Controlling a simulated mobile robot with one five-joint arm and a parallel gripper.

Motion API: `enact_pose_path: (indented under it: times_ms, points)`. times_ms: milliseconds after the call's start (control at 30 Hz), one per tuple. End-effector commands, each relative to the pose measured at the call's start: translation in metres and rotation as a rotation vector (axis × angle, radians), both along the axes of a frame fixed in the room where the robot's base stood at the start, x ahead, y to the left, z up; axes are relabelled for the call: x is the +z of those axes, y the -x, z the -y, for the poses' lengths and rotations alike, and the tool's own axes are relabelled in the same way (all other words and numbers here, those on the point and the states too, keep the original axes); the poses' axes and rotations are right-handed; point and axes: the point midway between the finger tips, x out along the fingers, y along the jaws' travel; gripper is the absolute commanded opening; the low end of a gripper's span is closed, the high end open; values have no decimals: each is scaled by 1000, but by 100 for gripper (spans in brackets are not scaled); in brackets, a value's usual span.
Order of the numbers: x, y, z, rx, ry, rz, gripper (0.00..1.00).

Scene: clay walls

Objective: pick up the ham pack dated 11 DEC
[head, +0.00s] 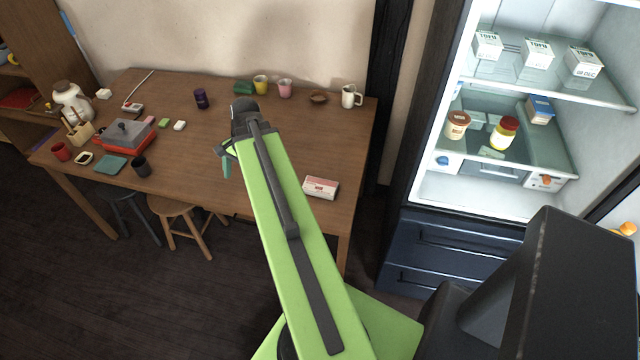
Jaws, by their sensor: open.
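No pack with a readable 11 DEC date shows. A white pack with a red-pink band (321,187) lies flat near the table's right front edge; its print is too small to read, so I cannot tell whether it is ham. My gripper (227,163) is open above the middle of the wooden table (200,190), left of that pack and apart from it. My arm hides part of the table.
The open fridge (434,190) at the right holds several white tofu boxes (537,53) on its upper shelf, and two jars (503,133) and a blue box (540,109) below. A red grill (126,137), cups and a jug (350,96) stand on the table. Stools (176,206) stand in front.

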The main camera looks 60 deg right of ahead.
Motion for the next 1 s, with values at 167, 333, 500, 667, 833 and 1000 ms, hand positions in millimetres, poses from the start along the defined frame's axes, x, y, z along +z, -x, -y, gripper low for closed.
enact_pose_path:
  times_ms: [167, 333, 500, 667, 833, 1000]
  points:
    - [17, 97, 126, -687, -133, 8, 91]
    - [26, 179, 191, -1149, -246, 24, 91]
    - [30, 217, 214, -1344, -301, 33, 91]
    - [28, 219, 216, -1363, -307, 32, 91]
    - [7, 213, 214, -1360, -305, 32, 91]
    - [-30, 199, 210, -1357, -305, 31, 91]
